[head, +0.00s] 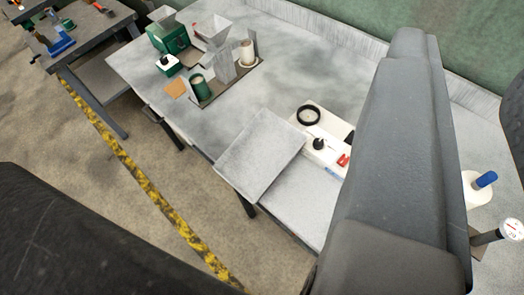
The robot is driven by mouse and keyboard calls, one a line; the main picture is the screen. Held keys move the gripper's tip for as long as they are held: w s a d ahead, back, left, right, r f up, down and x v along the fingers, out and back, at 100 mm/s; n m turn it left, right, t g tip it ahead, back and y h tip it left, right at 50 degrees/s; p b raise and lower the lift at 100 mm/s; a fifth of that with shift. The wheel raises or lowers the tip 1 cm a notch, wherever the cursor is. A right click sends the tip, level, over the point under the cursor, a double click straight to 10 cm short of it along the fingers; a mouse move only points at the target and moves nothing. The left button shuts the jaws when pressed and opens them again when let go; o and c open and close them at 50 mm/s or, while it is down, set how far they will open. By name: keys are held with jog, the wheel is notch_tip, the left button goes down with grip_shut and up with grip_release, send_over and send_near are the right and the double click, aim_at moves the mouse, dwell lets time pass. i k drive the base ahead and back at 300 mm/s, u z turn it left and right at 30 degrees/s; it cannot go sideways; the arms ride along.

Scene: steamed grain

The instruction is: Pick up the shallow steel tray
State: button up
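A flat, pale grey square piece (261,155) lies at the front edge of the bench, near the middle of the view. It may be the shallow steel tray, but I cannot tell it surely from a raised part of the bench top. A thin dark tray (228,88) farther back holds a green canister (200,88), upright grey plates and a pale cylinder (247,53). My grey arm covers the right middle of the view and hides part of the bench. My gripper's fingers do not show.
A white unit (325,155) with a black ring (309,115) and a red part stands beside the square piece. A green box (168,37) stands at the back left. A gauge (511,229) is at the right. Yellow-black tape (145,185) marks the floor.

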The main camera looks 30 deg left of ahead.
aim_at(251, 164)
jog(key=z, duration=1.15)
jog(key=k, duration=1.35)
jog(key=u, duration=1.1)
jog(key=i, duration=1.05)
